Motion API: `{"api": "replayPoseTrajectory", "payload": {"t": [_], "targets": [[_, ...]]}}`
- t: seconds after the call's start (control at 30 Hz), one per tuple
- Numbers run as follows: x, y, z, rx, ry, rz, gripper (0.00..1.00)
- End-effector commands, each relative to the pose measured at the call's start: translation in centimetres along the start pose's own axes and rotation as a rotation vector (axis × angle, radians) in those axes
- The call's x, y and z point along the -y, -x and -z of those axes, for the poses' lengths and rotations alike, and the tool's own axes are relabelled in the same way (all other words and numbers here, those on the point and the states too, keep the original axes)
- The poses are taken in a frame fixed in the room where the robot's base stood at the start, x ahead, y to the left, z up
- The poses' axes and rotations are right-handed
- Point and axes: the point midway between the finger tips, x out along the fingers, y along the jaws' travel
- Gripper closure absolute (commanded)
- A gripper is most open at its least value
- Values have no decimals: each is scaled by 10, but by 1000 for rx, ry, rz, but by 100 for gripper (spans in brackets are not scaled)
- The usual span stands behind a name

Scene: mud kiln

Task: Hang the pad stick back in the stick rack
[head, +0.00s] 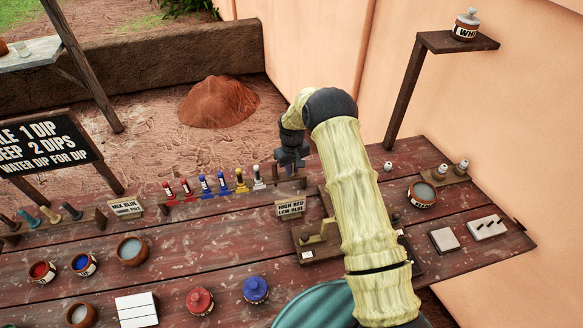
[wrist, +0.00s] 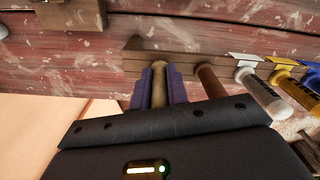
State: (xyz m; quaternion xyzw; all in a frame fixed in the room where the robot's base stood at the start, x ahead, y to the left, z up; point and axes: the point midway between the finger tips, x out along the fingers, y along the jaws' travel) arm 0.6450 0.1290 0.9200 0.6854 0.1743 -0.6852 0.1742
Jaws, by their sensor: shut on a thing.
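My gripper (head: 291,158) is at the right end of a long wooden rack (head: 215,193) that holds a row of coloured sticks. In the wrist view my gripper (wrist: 160,84) has its two purple-grey fingers shut on a tan stick (wrist: 158,92), taken to be the pad stick. The stick's far end meets the edge of the rack (wrist: 190,64); I cannot tell whether it is seated there. A brown stick (wrist: 211,82) stands close beside the fingers, then white (wrist: 262,95) and yellow ones. In the head view my gripper hides the held stick.
A second rack (head: 50,229) with several sticks stands at the left. A small sign (head: 290,208) and a balance-like wooden stand (head: 318,240) lie just in front of my gripper. Bowls, red and blue lidded pots, and white tiles (head: 137,309) occupy the table's front.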

Motion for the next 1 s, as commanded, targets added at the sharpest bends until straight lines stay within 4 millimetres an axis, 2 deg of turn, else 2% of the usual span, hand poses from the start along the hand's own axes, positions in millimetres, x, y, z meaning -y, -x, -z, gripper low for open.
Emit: {"api": "replayPoseTrajectory", "payload": {"t": [0.37, 0.4, 0.5, 0.7, 0.8, 1.0], "targets": [[0, -2, 0, 0, 0, 0, 100], [0, -2, 0, 0, 0, 0, 76], [0, -2, 0, 0, 0, 0, 59], [0, -2, 0, 0, 0, 0, 59], [0, -3, 0, 0, 0, 0, 39], [0, -3, 0, 0, 0, 0, 37]]}}
